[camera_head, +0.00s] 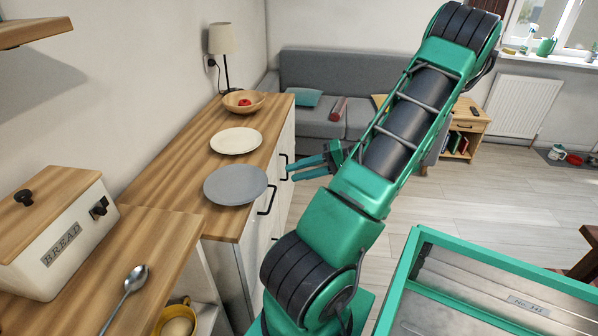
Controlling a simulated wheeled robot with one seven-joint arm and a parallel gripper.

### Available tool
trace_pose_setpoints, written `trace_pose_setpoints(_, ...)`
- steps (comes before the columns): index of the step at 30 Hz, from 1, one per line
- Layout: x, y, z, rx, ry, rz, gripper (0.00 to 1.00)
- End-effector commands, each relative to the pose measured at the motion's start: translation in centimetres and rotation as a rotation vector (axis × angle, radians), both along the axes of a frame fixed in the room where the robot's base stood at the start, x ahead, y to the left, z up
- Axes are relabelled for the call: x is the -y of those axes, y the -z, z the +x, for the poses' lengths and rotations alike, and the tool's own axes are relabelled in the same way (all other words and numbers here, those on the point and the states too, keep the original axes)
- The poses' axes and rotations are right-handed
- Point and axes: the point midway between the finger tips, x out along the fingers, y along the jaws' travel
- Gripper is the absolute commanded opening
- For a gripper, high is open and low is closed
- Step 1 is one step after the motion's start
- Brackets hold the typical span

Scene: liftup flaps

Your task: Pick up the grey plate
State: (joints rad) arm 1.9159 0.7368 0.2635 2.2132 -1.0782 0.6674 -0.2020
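The grey plate (235,185) lies flat on the wooden top of the white cabinet, near its front edge. My gripper (290,172) is to the right of the plate, beside the cabinet's front edge and apart from the plate. Its two green fingers point left toward the counter with a gap between them. It is open and nothing shows between the fingers. Its exact height over the counter is hard to tell.
A cream plate (237,141) lies just behind the grey one. A wooden bowl (244,103) with a red item and a lamp (223,45) stand farther back. A bread box (58,232) and a spoon (124,298) are on the nearer counter (150,245). Cabinet handles (268,200) stick out.

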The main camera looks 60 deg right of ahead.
Motion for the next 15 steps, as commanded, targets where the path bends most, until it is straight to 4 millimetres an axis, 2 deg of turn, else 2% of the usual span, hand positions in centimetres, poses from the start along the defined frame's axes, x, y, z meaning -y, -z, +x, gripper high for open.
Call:
trace_pose_setpoints(9,-2.3,1.9,4.4,0.002,-0.003,0.002,0.27)
trace_pose_setpoints(15,-3.4,3.0,6.6,0.0,-0.003,0.003,0.27)
